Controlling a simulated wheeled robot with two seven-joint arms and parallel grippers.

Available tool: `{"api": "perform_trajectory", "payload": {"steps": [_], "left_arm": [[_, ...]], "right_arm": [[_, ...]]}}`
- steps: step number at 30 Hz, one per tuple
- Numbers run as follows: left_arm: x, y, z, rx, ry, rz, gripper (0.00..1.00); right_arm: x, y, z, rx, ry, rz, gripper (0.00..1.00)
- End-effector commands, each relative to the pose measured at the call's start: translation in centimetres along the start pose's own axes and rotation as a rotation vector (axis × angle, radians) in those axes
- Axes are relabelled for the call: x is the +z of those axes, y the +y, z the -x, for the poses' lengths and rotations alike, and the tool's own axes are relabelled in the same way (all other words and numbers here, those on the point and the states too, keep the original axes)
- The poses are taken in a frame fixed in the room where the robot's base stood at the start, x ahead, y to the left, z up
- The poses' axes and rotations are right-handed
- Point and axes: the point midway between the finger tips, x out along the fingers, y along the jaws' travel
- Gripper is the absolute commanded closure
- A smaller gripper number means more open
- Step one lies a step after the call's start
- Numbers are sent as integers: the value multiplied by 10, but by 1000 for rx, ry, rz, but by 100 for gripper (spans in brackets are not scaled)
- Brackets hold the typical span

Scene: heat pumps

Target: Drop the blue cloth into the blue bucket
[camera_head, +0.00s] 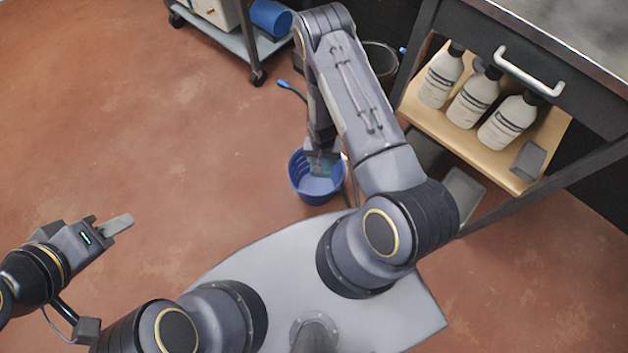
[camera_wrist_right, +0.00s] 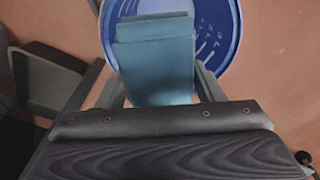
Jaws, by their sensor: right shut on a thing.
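The blue bucket (camera_head: 308,189) stands on the floor near my base in the head view. In the right wrist view the bucket (camera_wrist_right: 226,35) shows behind the cloth, its rim partly hidden. The blue cloth (camera_wrist_right: 156,70) is folded and hangs between the fingers of my right gripper (camera_wrist_right: 158,92), over the bucket's opening. In the head view the cloth (camera_head: 323,163) is a small bluish patch at the tip of my right gripper (camera_head: 322,152). My left gripper (camera_head: 120,225) is off to the left over bare floor, apart from the bucket; whether its jaws are apart is unclear.
A workbench (camera_head: 520,60) with a wooden lower shelf (camera_head: 410,108) holding three white bottles (camera_head: 473,100) is at the right. A wheeled cart (camera_head: 235,45) with a blue container (camera_head: 271,18) is at the top. A dark bin (camera_head: 381,58) stands behind my right arm. The left floor is clear.

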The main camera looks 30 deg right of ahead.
Motion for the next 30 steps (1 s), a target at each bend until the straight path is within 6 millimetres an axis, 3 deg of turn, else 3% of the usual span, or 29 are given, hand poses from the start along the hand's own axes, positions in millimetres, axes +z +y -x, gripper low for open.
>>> {"api": "perform_trajectory", "payload": {"steps": [18, 29, 30], "left_arm": [[15, -14, -30, 0, 0, 0, 64], [15, -14, -31, 0, 0, 0, 64], [15, -14, -31, 0, 0, 0, 64]], "right_arm": [[4, 0, -58, 0, 1, -3, 67], [4, 1, -62, 0, 1, -2, 67], [4, 1, -62, 0, 1, -2, 33]]}}
